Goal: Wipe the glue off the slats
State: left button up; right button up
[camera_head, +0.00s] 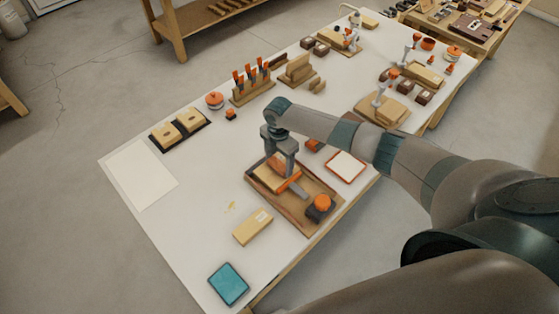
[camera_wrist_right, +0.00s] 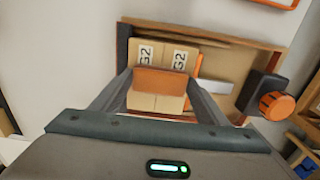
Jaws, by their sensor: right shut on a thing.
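My right gripper (camera_head: 283,174) reaches down over a shallow wooden tray (camera_head: 306,226) on the white bench. Its fingers are shut on an orange-brown block (camera_wrist_right: 161,81), over pale wooden slats marked G2 (camera_wrist_right: 162,57). Whether the block touches the slats I cannot tell. The slats also show beside the fingers in the head view (camera_head: 268,178). No glue can be made out on them. A small yellowish smear (camera_head: 231,206) lies on the bench left of the tray. A teal cloth or pad (camera_head: 228,284) lies at the near corner. My left gripper is not in view.
A dark piece with an orange knob (camera_head: 321,204) sits at the tray's right end. A pale labelled block (camera_head: 253,227) lies left of the tray, a red-rimmed white pad (camera_head: 346,166) right of it. A white sheet (camera_head: 139,174) lies at the left. Several blocks and tools stand farther back.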

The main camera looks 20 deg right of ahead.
aim_at(270, 176)
jog(key=shift+a, duration=0.1)
jog(key=shift+s+a, duration=0.35)
jog(key=shift+a, duration=0.55)
jog(key=shift+a, duration=0.15)
jog(key=shift+s+a, duration=0.35)
jog(key=shift+a, duration=0.5)
jog(key=shift+a+f, duration=0.1)
jog(key=shift+s+a, duration=0.3)
jog(key=shift+a, duration=0.6)
jog(key=shift+r, duration=0.25)
jog(key=shift+r, duration=2.9)
